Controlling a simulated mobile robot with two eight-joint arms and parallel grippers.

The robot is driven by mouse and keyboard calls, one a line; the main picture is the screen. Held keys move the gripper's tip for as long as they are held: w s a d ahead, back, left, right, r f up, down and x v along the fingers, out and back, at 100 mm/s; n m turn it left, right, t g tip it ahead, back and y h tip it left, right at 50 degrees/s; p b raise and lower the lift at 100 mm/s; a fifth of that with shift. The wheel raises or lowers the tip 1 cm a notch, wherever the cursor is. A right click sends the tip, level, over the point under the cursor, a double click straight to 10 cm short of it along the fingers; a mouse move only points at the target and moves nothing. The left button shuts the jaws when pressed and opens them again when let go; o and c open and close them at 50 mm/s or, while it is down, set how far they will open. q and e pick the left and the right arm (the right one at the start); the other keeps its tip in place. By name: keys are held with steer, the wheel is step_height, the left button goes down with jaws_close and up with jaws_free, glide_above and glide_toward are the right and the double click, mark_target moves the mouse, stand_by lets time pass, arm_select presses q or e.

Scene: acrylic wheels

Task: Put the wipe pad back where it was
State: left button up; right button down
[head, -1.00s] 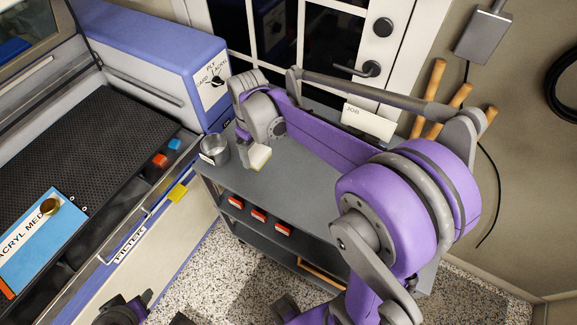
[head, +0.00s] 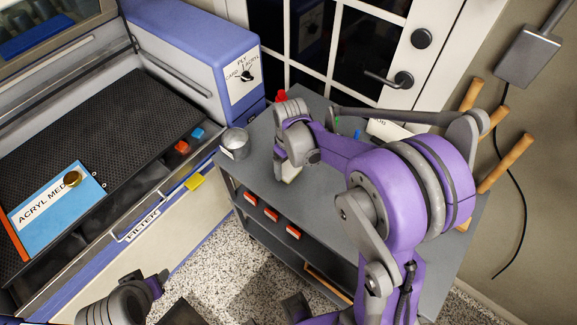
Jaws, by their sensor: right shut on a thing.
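My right gripper (head: 287,162) is shut on the wipe pad (head: 289,175), a small pale block. It holds the pad over the front-left part of the grey cart top (head: 264,128). The pad is partly hidden by the gripper, and I cannot tell whether it touches the cart top. A metal cup (head: 235,143) stands to the left of the pad, apart from it. My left gripper (head: 158,284) is low at the bottom of the view, away from the cart; its fingers do not show clearly.
A machine with a black perforated bed (head: 105,125) stands left, with a blue ACRYL MED card (head: 55,205) on it. A red item (head: 282,96) is behind my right gripper. My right arm covers much of the cart's right side.

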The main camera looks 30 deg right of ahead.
steer(key=shift+f, duration=0.3)
steer(key=shift+f, duration=0.2)
jaws_free()
